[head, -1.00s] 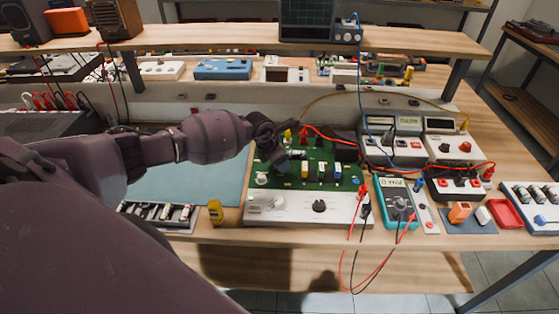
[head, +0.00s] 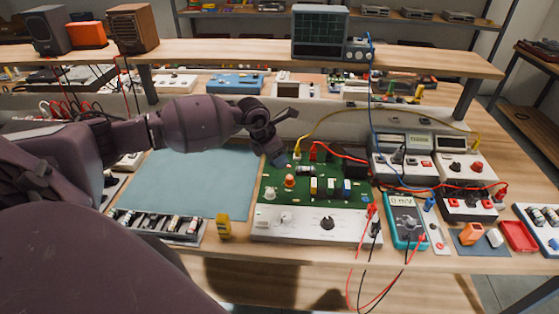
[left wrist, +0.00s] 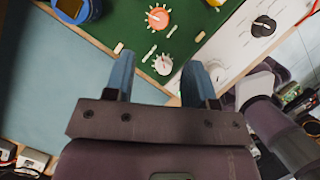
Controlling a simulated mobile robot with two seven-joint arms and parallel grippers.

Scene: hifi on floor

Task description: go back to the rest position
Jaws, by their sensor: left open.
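My left gripper (head: 275,150) is raised over the back left part of the green circuit board (head: 327,186) on the workbench. It also shows in the left wrist view (left wrist: 160,75), with its two blue fingers apart and nothing between them. In that view the board's green surface (left wrist: 178,20), with an orange knob (left wrist: 157,18) and a white knob (left wrist: 162,64), lies beyond the fingertips. The gripper appears apart from the board. My right gripper is not in the head view.
A blue-grey mat (head: 190,175) lies bare left of the board. A tray of parts (head: 160,227) and a yellow item (head: 224,226) stand near the front edge. A teal multimeter (head: 405,222) with red and black leads is at right. A shelf (head: 420,60) holding an oscilloscope (head: 320,30) crosses behind.

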